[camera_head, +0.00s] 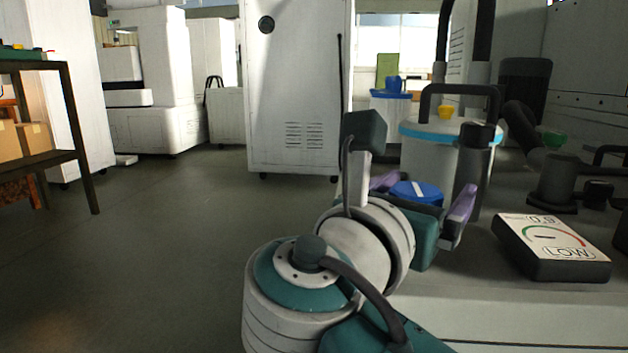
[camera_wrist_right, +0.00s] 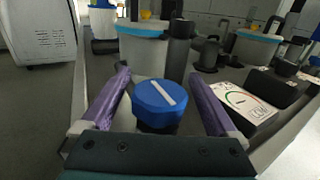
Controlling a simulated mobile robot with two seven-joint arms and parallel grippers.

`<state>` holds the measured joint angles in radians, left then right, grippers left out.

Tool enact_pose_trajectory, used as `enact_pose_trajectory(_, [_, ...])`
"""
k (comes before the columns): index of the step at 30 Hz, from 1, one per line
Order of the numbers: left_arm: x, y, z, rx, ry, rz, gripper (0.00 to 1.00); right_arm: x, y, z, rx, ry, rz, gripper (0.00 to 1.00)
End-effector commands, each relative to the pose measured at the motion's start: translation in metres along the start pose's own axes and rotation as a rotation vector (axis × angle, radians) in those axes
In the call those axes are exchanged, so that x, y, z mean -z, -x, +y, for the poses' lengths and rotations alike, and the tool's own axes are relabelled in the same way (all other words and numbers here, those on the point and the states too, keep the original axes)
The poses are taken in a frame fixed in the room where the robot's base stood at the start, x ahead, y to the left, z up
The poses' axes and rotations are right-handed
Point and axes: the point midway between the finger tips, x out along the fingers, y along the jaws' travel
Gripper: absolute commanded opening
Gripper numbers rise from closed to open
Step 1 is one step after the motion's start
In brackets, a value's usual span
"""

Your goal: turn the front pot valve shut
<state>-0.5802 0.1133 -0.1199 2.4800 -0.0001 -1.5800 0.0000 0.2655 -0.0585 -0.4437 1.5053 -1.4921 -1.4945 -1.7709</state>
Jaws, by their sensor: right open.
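A blue round valve knob (camera_head: 417,193) with a white bar across its top sits low in front of a white pot with a light blue band (camera_head: 430,150). In the right wrist view the knob (camera_wrist_right: 160,100) stands on a dark stem, its white bar slanting from upper left to lower right. My right gripper (camera_head: 424,196) is open with its two purple fingers on either side of the knob. In the right wrist view a gap shows left of the knob; on the right the finger is close, and contact is unclear. My left gripper is not in view.
A dark cylinder (camera_head: 473,175) stands close behind the knob. A green knob (camera_head: 550,138) and dark fittings are farther right. Open floor (camera_head: 170,250) lies left.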

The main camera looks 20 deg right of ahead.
Motion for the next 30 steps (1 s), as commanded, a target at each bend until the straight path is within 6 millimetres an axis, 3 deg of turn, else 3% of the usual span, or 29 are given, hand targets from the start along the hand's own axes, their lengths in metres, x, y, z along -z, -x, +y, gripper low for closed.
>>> enact_pose_trajectory(9, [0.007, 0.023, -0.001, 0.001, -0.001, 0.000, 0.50, -0.003, 0.060, 0.001, -0.002, 0.002, 0.004, 0.94])
enact_pose_trajectory(15, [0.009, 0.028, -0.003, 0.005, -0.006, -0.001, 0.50, -0.001, 0.088, 0.000, -0.001, 0.002, 0.002, 0.94])
enact_pose_trajectory(30, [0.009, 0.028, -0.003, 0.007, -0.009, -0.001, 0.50, 0.000, 0.095, 0.000, 0.000, -0.001, 0.001, 0.94])
